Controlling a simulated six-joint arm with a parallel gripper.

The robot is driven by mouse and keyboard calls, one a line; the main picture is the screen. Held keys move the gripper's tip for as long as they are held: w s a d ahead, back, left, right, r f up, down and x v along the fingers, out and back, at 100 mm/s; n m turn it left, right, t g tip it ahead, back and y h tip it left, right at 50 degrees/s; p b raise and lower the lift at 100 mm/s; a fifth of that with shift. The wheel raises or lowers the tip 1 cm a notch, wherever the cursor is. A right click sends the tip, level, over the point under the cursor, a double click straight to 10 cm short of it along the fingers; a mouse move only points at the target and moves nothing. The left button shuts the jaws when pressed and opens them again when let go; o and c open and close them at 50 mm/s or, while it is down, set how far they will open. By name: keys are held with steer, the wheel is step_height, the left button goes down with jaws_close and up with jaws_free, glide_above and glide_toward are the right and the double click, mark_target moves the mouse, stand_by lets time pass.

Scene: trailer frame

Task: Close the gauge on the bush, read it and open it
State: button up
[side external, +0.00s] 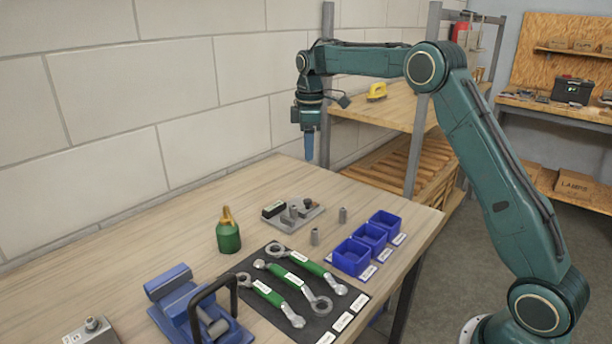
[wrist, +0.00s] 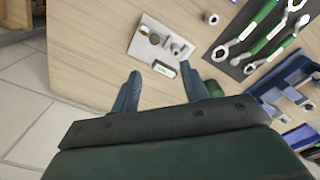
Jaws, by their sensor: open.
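The gauge is a small grey plate (side external: 312,216) with a dark box with a pale display (side external: 273,209) and several short metal posts on it. In the wrist view the plate (wrist: 139,47) lies ahead of my fingers, with its display box (wrist: 163,68) between the fingertips in the picture. Two small grey bushes (side external: 315,236) (side external: 342,215) stand loose on the table beside it; one bush shows in the wrist view (wrist: 210,18). I cannot tell whether a post on the plate is also a bush. My gripper (side external: 309,158) is open and empty, pointing down above the table's back edge.
A green bottle (side external: 229,238) stands left of the plate. Several green-handled wrenches (side external: 290,279) lie on a black mat (side external: 318,328). Blue bins (side external: 350,257) line the right side. A blue vise (side external: 172,281) is at the front left. A wall runs behind the table.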

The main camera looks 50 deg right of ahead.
mark_target(307, 200)
steer(key=shift+w+d+f, duration=0.3)
steer(key=shift+f, duration=0.2)
steer(key=shift+w+d+f, duration=0.25)
steer(key=shift+w+f, duration=0.05)
steer(key=shift+f, duration=0.2)
step_height(307, 200, down, 14)
steer(key=shift+r, duration=0.1)
steer(key=shift+c, duration=0.5)
